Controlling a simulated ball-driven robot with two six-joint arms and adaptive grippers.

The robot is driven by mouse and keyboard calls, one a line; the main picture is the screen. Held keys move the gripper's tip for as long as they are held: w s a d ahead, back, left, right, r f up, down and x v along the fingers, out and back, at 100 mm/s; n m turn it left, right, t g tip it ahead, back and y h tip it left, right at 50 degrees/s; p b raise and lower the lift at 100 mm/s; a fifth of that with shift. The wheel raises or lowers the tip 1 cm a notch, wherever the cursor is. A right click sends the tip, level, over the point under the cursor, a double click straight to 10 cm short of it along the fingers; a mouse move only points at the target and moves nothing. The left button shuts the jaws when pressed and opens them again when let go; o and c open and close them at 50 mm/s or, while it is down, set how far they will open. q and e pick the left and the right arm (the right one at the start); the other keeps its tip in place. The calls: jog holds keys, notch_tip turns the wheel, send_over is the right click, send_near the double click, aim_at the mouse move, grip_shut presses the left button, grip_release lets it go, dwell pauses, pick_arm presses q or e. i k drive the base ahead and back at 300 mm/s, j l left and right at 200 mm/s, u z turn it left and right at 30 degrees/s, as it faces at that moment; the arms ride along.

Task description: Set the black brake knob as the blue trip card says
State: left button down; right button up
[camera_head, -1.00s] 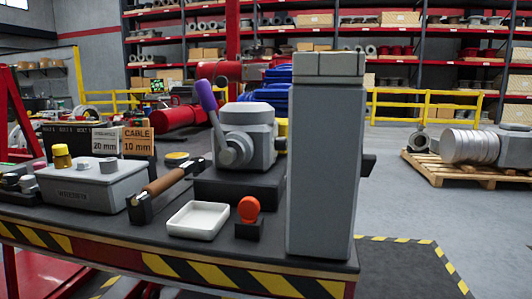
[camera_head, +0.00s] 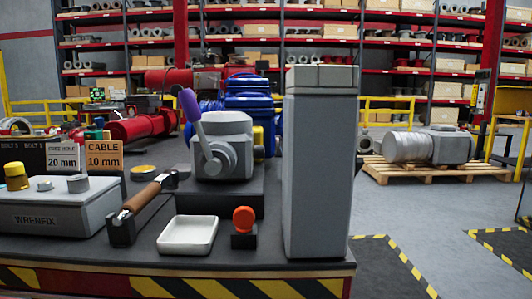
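I see no blue trip card and cannot make out a black brake knob. A grey valve actuator (camera_head: 226,142) with a purple-gripped lever (camera_head: 190,106) stands on a dark block on the bench. A tall grey column (camera_head: 319,165) stands to its right at the bench edge; its far side is hidden. Neither of my grippers is in view.
On the bench (camera_head: 110,250) are a white tray (camera_head: 188,236), an orange knob (camera_head: 243,218) on a black stand, a wooden-handled tool (camera_head: 143,195) in a holder and a grey WRENFIX box (camera_head: 55,210). Size signs (camera_head: 103,155) stand behind.

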aim_at(258, 151)
jog(key=i+l+u, duration=0.25)
jog(key=i+l, duration=0.15)
jog(key=l, duration=0.25)
jog(key=i+l+u, duration=0.1)
jog(key=l, duration=0.2)
jog(key=i+l+u, duration=0.25)
jog(key=l, duration=0.5)
jog(key=i+l+u, duration=0.1)
jog(key=i+l, duration=0.15)
jog(key=l, duration=0.15)
